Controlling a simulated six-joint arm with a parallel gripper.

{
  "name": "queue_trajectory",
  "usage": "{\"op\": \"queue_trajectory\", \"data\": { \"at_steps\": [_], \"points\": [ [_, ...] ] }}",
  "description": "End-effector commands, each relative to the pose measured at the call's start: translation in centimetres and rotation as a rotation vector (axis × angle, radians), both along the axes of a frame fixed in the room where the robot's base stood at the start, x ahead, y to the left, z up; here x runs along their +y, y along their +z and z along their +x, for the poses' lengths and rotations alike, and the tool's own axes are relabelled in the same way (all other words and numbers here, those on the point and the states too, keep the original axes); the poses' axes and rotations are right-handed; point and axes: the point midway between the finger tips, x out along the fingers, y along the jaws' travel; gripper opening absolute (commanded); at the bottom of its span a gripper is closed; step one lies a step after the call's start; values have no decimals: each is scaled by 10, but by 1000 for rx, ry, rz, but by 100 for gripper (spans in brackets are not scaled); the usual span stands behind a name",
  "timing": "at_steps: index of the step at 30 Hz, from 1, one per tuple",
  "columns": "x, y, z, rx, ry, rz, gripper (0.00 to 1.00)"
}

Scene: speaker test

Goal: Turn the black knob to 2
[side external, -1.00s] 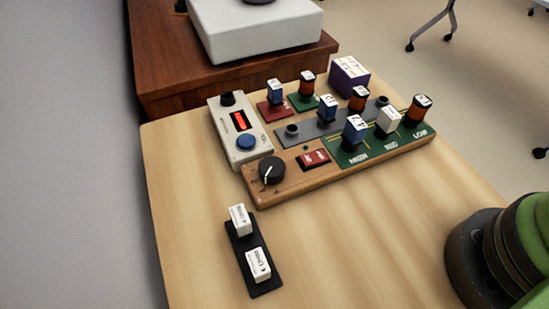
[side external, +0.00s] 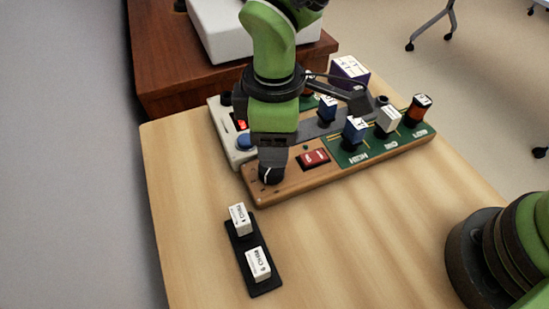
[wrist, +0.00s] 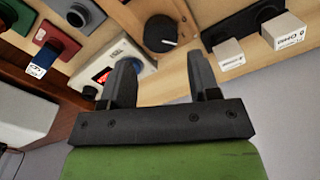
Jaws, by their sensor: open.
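The black knob (side external: 270,179) sits at the near left end of the wooden control board (side external: 262,198). My gripper (side external: 272,164) is over it, pointing down, and hides most of it in the side view. In the wrist view the round knob (wrist: 161,33) lies ahead of the gap between the fingertips, with a white pointer line on its top. My gripper's two fingers (wrist: 162,62) are spread apart there, with nothing between them. Whether they touch the knob is hard to tell. The scale numbers around the knob are too small to read.
A red switch (side external: 314,157) is just right of the gripper. A white box with a blue button (side external: 244,141) stands behind it. Green panels with labelled plugs (side external: 388,120) are to the right. A black strip with two white blocks (side external: 265,290) lies in front.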

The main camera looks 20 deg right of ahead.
Motion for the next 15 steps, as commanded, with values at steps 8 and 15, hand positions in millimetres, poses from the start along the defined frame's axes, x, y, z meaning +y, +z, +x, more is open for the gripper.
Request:
{"op": "queue_trajectory", "data": {
  "at_steps": [8,15],
  "points": [
    [0,-49,0,1,-4,0,56],
    [0,-63,0,0,-4,2,56]
  ]
}}
